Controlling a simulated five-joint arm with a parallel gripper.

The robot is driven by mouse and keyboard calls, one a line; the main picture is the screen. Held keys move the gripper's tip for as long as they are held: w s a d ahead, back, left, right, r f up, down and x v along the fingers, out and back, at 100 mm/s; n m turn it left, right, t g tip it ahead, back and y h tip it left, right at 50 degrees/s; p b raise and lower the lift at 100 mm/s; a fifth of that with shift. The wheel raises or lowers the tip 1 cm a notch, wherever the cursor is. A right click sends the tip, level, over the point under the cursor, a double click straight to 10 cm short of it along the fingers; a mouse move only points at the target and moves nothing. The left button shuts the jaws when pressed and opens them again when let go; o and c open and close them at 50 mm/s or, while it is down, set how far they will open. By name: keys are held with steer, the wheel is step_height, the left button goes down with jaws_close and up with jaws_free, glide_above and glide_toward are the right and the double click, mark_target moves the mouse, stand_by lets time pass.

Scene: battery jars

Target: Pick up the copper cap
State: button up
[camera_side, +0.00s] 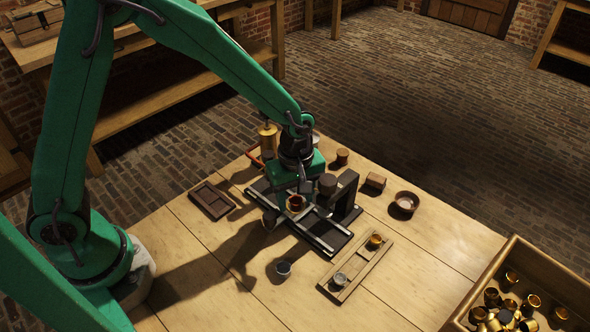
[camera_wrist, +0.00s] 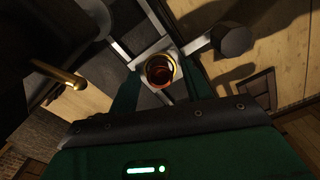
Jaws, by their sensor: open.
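A round copper-red cap (camera_side: 296,203) sits under my gripper, at the dark slide frame (camera_side: 328,236) in the middle of the table. In the wrist view the cap (camera_wrist: 160,70) shows a dark, shiny hollow and a pale rim or seat around it. My gripper (camera_side: 297,200) is open and points down over it. In the wrist view the two green fingers of my gripper (camera_wrist: 162,72) stand on either side of the cap, with gaps visible. How far down the fingers reach beside it is hard to tell.
A dark upright bracket (camera_side: 347,194) stands close right of my gripper. A wooden tray (camera_side: 357,262) holds a silver and a brass cap. A crate (camera_side: 560,281) of brass pieces is lower right.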

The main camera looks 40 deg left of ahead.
steer(key=shift+c, duration=0.5)
jaws_close()
steer(key=shift+r, duration=0.1)
steer(key=shift+r, duration=0.4)
step_height(320, 180, up, 3)
steer(key=shift+r, duration=0.1)
steer(key=s+d+r, duration=0.6)
steer(key=s+d, duration=0.1)
steer(key=s, duration=0.2)
steer(key=shift+r, duration=0.4)
steer(key=shift+s+d, duration=0.1)
